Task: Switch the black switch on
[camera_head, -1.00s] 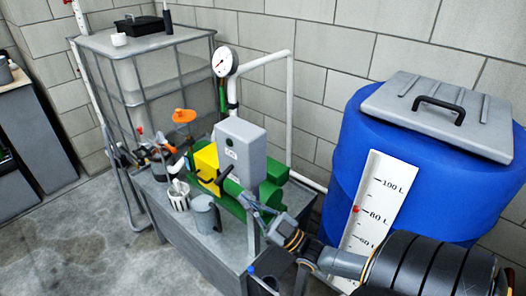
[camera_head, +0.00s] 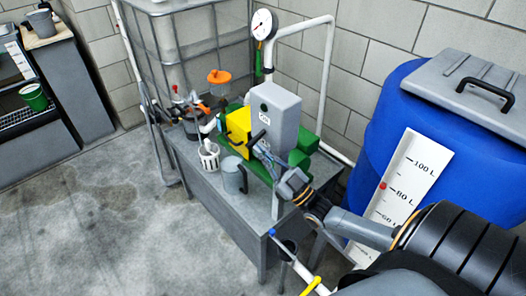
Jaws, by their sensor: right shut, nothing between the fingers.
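A grey control box (camera_head: 273,112) stands on the green and yellow pump unit on a metal bench. Its front bears a small dark round spot and a white label (camera_head: 264,119). A black lever-like part (camera_head: 256,139), which may be the black switch, shows at the box's lower front edge, beside the yellow block (camera_head: 238,126). My right gripper (camera_head: 263,152) reaches in from the lower right, its shut, empty fingers close to this black part. I cannot tell whether they touch. My left gripper is not in view.
A blue barrel (camera_head: 425,140) with a white litre scale (camera_head: 411,180) stands at right. A pressure gauge (camera_head: 263,24) on a white pipe rises behind the box. A white jug (camera_head: 208,155) and a grey jug (camera_head: 234,174) stand at the bench front. Floor at left is clear.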

